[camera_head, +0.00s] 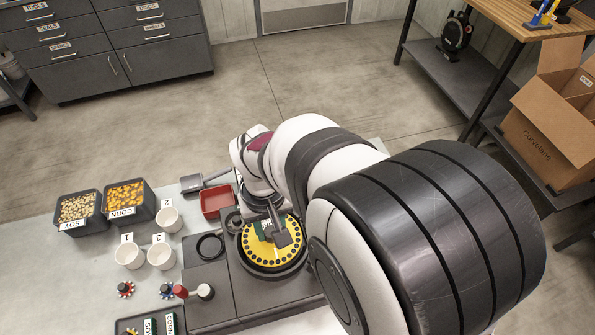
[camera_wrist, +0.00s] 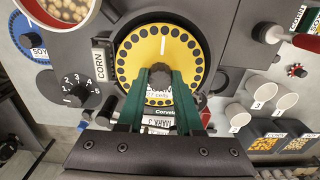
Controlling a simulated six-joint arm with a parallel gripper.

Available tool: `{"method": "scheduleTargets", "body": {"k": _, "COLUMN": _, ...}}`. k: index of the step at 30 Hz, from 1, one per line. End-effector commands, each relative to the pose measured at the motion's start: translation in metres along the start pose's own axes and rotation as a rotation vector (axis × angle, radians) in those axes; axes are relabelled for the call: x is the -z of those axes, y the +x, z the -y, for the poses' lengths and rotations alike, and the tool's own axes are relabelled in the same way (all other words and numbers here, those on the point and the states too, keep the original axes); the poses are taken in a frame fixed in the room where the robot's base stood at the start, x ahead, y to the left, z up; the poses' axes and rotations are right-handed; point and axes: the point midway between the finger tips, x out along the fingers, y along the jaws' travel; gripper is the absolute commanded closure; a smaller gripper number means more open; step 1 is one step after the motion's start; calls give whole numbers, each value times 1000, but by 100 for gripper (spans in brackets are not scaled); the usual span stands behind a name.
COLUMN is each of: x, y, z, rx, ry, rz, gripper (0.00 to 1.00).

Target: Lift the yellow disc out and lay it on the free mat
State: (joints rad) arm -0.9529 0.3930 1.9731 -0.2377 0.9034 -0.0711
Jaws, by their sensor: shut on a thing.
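The yellow disc (camera_head: 259,258), with a ring of dark holes near its edge, lies flat in or just over a round dark housing on the grey machine base. It also shows in the wrist view (camera_wrist: 136,52). My gripper (camera_wrist: 160,78) has green fingers and is shut on the dark knob at the disc's centre. In the head view my gripper (camera_head: 266,234) stands over the disc and hides part of it. I cannot tell whether the disc is clear of its seat. A blue disc (camera_wrist: 22,32) lies at the left in the wrist view. I cannot make out the free mat.
A numbered dial (camera_wrist: 75,90) and a red-rimmed seed hopper (camera_wrist: 88,14) are close to the disc. In the head view, a red tray (camera_head: 216,201), a black ring (camera_head: 210,247), white cups (camera_head: 129,255) and seed bins (camera_head: 125,198) stand nearby. The bench is crowded around the machine.

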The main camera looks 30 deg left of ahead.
Motion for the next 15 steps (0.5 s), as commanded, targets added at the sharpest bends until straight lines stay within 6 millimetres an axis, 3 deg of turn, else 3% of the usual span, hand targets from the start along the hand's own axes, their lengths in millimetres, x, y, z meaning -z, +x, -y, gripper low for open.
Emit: {"method": "scheduleTargets", "body": {"k": 15, "x": 0, "y": -10, "z": 0, "rx": 0, "ry": 0, "rz": -1, "gripper": 100}}
